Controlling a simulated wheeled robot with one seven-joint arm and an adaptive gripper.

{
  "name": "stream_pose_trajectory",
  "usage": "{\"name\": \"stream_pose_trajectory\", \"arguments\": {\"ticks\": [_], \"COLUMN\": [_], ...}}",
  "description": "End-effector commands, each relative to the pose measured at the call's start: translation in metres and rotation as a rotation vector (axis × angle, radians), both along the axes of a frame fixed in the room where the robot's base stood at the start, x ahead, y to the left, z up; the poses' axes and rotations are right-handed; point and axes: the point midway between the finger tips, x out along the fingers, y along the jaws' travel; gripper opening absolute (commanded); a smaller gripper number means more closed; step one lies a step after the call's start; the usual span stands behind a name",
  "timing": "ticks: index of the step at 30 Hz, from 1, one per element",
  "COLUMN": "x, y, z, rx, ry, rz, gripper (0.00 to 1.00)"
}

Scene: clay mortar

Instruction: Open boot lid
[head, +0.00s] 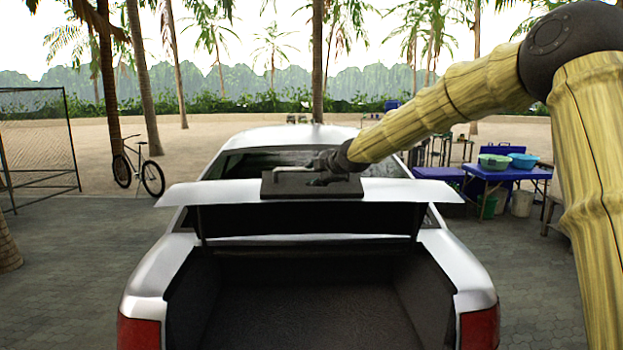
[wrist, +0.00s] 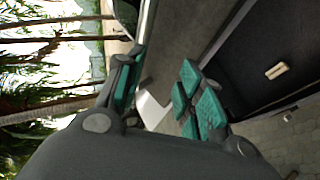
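A silver pickup truck (head: 150,275) stands with its rear toward me. Its boot lid (head: 215,192) is raised and lies across above the cargo bed (head: 310,315), whose dark inside shows. A dark plate (head: 285,188) shows at the middle of the lid. My gripper (head: 318,172) is at this plate; I cannot tell whether it touches. In the wrist view my gripper (wrist: 160,92) has its teal-padded fingers spread apart. A pale strip shows between them, and no held thing is visible. A dark panel with a small beige piece (wrist: 277,70) lies to the right.
A blue table (head: 510,174) with bowls stands at the right, with buckets below it. A bicycle (head: 138,170) and a mesh frame (head: 40,145) stand at the left. Palms rise behind. The paving (head: 70,285) left of the truck is clear.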

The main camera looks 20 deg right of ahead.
Motion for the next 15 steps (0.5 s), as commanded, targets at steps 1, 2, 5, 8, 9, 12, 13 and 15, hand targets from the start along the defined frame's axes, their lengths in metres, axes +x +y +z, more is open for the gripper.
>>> {"name": "stream_pose_trajectory", "arguments": {"ticks": [1,2,5,8,9,12,13,15], "x": [-0.007,-0.011,-0.023,-0.034,-0.038,-0.047,-0.049,-0.053], "y": [-0.001,-0.002,-0.003,-0.006,-0.007,-0.008,-0.008,-0.009], "z": [0.003,0.006,0.012,0.016,0.019,0.022,0.023,0.025], "rx": [0.000,0.000,0.001,0.001,0.001,0.001,0.001,0.001], "ry": [0.000,-0.001,-0.001,0.000,-0.001,0.000,-0.001,-0.001], "rz": [0.000,0.000,0.001,0.000,-0.001,0.000,-0.001,-0.001], "gripper": [0.37,0.37,0.37,0.37,0.37,0.37,0.37,0.37]}}
